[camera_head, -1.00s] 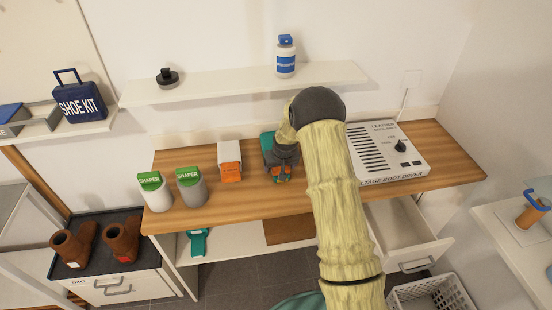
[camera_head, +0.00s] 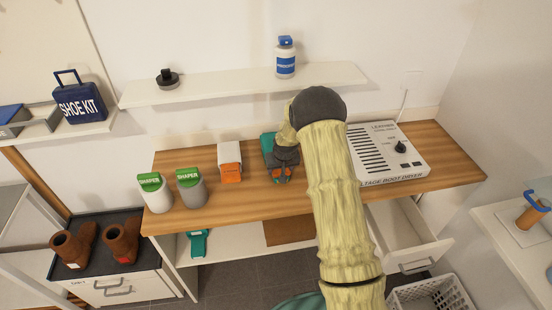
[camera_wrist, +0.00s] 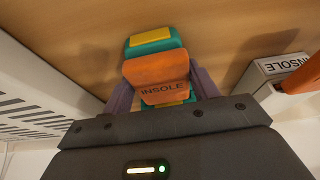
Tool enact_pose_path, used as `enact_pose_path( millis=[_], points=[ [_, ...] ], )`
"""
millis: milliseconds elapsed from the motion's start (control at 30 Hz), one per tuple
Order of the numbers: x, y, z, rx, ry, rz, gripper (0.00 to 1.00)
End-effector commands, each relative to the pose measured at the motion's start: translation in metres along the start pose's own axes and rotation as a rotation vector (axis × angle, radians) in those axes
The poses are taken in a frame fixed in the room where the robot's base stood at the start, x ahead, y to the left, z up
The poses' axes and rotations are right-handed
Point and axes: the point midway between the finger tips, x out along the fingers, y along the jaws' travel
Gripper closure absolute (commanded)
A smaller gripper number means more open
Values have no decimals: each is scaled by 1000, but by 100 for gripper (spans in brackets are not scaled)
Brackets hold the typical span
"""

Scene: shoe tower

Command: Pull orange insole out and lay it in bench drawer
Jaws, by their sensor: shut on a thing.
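The orange insole (camera_wrist: 157,72), marked INSOLE, is between the purple fingers of my gripper (camera_wrist: 163,90) in the wrist view. My gripper is shut on it. A teal block with yellow parts (camera_wrist: 153,40) is right behind and around it; whether the insole is still partly inside cannot be told. In the head view my gripper (camera_head: 282,176) is low over the bench top, with orange showing at its fingertips and the teal block (camera_head: 267,146) beside it. The bench drawer (camera_head: 402,228) stands open below the bench at the right, and its visible inside looks empty.
A white box with an orange front (camera_head: 230,162) is just left of my gripper. Two green-lidded shaper jars (camera_head: 191,188) stand further left. The white boot dryer (camera_head: 392,152) is to the right. A shelf (camera_head: 230,84) runs above. A white basket (camera_head: 430,294) sits below the drawer.

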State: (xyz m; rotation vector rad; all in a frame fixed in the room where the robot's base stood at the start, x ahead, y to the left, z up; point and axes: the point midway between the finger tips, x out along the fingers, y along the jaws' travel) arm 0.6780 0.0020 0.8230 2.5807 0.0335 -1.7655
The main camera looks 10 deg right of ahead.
Motion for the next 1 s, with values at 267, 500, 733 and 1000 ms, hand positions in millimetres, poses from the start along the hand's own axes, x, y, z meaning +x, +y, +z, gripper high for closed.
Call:
enact_pose_path(
  millis=[267,500,733,1000],
  points=[
    [-2,0,3,0,0,0,82],
    [-2,0,6,0,0,0,82],
    [-2,0,6,0,0,0,82],
    [-4,0,10,0,0,0,82]
  ],
)
